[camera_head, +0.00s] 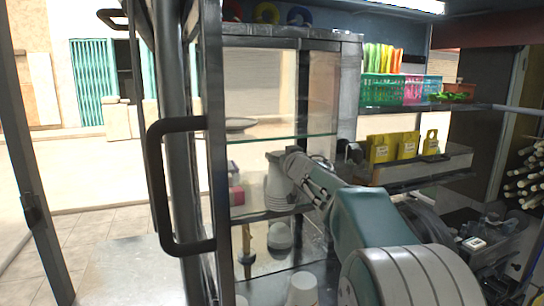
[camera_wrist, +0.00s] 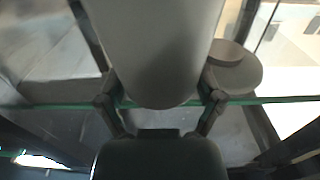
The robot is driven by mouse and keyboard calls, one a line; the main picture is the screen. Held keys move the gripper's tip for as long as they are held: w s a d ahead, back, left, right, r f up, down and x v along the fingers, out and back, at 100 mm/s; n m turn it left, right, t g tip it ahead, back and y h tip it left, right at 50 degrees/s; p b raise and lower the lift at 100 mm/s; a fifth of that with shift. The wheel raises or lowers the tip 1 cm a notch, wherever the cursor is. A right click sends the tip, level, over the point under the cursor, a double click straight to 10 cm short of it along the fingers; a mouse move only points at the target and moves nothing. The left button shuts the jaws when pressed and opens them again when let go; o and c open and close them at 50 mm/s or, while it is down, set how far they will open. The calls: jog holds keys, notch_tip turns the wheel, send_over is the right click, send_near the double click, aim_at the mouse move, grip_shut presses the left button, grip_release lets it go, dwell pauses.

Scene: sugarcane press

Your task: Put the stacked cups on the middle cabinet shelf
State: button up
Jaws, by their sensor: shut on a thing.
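The stacked cups (camera_head: 277,185) are a pale, upright stack inside the glass cabinet, at the level of the middle shelf (camera_head: 252,215). My gripper (camera_head: 312,183) reaches in from the right and is shut on the stack. In the wrist view the stack (camera_wrist: 152,45) fills the upper middle, between the two fingers of my gripper (camera_wrist: 160,97). Whether the base of the stack touches the shelf cannot be told; my arm hides part of that area.
Small pink and white boxes (camera_head: 235,188) stand left of the stack. Pale bowls (camera_head: 280,236) and a white cup (camera_head: 302,289) are below. A black door handle (camera_head: 160,185) juts out at the left. A glass shelf (camera_head: 270,139) lies above. Yellow packets (camera_head: 382,149) stand at right.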

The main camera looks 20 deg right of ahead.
jog(key=shift+w+f, duration=0.25)
jog(key=shift+w, duration=0.8)
jog(key=shift+w+f, duration=0.2)
jog(key=shift+w, duration=0.9)
jog(key=shift+w+f, duration=0.25)
jog(key=shift+w, duration=0.8)
jog(key=shift+f, duration=0.1)
jog(key=o, duration=1.1)
jog(key=shift+c, duration=0.2)
jog(key=s, duration=1.2)
